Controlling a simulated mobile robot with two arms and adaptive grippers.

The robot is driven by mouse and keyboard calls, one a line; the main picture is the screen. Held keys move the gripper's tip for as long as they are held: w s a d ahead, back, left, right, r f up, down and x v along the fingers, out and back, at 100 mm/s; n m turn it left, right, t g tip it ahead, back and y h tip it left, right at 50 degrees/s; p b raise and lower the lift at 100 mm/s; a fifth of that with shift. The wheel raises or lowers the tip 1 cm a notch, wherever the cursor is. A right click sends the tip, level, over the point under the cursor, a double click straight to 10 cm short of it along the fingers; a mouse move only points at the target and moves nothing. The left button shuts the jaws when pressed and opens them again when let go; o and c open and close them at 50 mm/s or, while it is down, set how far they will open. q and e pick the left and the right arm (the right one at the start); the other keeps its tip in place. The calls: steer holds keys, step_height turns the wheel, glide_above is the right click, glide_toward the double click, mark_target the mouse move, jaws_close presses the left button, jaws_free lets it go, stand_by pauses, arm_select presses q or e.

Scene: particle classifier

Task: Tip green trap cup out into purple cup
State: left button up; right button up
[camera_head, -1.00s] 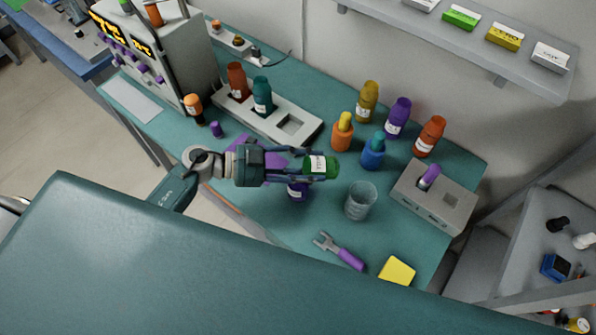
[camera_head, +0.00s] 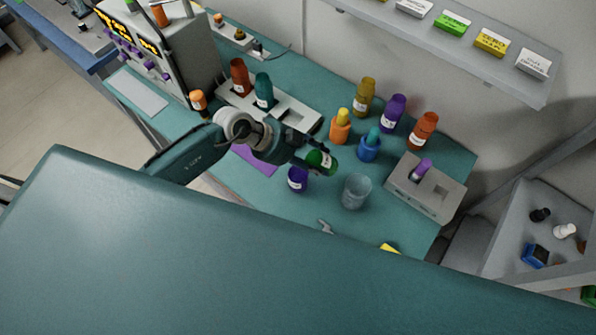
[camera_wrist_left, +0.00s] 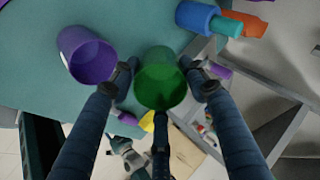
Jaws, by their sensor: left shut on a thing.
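My left gripper (camera_head: 308,156) is shut on the green trap cup (camera_head: 321,160) and holds it above the bench. The cup is tilted, its far end pointing down and to the right. In the left wrist view the green cup (camera_wrist_left: 160,75) sits between the two fingers. The purple cup (camera_head: 297,180) stands upright on the bench, just below and left of the green cup. In the left wrist view the purple cup (camera_wrist_left: 88,55) is left of the green cup, apart from it, its contents not clear. My right gripper is not in view.
A clear beaker (camera_head: 356,192) stands right of the purple cup. A blue cup (camera_head: 370,147) and an orange cup (camera_head: 341,127) stand behind. A grey holder (camera_head: 425,190) is at the right, a white rack (camera_head: 300,117) at the back. A purple mat (camera_head: 257,160) lies left.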

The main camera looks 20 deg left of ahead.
mark_target(330, 163)
arm_select(q)
steer(key=shift+w+d+y, duration=0.2)
steer(key=shift+d+y, duration=0.15)
steer(key=shift+y, duration=0.15)
steer(key=d+f+g+y, duration=0.1)
steer(key=w+d+f+g+y, duration=0.1)
steer(key=d+y, duration=0.1)
steer(key=shift+w+f, duration=0.2)
steer(key=shift+f, duration=0.1)
steer(key=r, duration=0.1)
steer(key=d+r+y, duration=0.1)
steer(key=r+y, duration=0.1)
steer(key=r, duration=0.1)
steer(key=shift+w+d+r+g, duration=0.1)
steer(key=shift+w+d+g, duration=0.1)
steer(key=shift+w+g, duration=0.2)
steer(key=shift+w+d+r+g+y, duration=0.15)
steer(key=shift+d+g+y, duration=0.05)
steer(key=shift+d+y, duration=0.2)
steer(key=shift+w+d+r+g+y, duration=0.15)
steer(key=shift+d+g+y, duration=0.1)
steer(key=shift+y, duration=0.25)
